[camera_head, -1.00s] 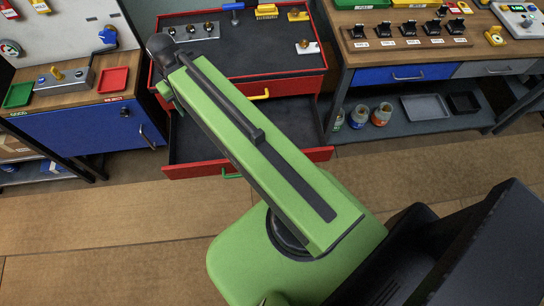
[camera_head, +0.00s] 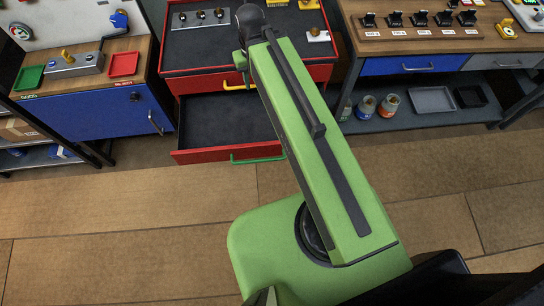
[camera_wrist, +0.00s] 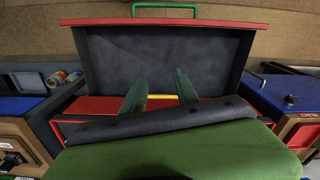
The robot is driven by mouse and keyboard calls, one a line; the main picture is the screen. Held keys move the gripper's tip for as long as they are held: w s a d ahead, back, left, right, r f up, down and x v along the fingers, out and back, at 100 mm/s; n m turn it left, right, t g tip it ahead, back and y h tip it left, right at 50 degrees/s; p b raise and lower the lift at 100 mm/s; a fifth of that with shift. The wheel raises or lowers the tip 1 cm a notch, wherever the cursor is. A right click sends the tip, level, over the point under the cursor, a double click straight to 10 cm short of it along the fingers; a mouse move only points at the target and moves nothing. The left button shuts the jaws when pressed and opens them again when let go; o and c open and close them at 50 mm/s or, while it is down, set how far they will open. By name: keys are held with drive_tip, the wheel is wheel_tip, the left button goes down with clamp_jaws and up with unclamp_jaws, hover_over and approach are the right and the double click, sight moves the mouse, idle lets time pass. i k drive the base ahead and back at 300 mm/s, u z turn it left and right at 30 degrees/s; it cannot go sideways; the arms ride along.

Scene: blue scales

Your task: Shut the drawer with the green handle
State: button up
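The lower drawer (camera_head: 215,118) of the red cabinet stands pulled out, with an empty dark inside. Its green handle (camera_head: 257,159) is on the red front near the floor; in the wrist view the drawer's inside (camera_wrist: 165,58) fills the middle and the green handle (camera_wrist: 165,7) is at the top edge. My gripper (camera_wrist: 160,88) shows in the wrist view as two dark green fingers, spread apart with nothing between them. They appear above the drawer's cabinet end, near a yellow handle (camera_wrist: 163,97), apart from the green handle.
The upper drawer with its yellow handle (camera_head: 238,87) is shut. The cabinet top (camera_head: 200,50) holds small items. A blue cabinet (camera_head: 95,122) stands left and a bench with a blue drawer (camera_head: 405,65) right. The wooden floor (camera_head: 130,220) before the drawer is clear.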

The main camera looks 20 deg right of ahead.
sight(232, 125)
drive_tip(key=u, duration=5.75)
drive_tip(key=i, duration=0.15)
drive_tip(key=z, duration=3.4)
drive_tip(key=k, duration=0.8)
drive_tip(key=u, duration=0.9)
drive_tip(key=i, duration=0.95)
drive_tip(key=u, duration=0.05)
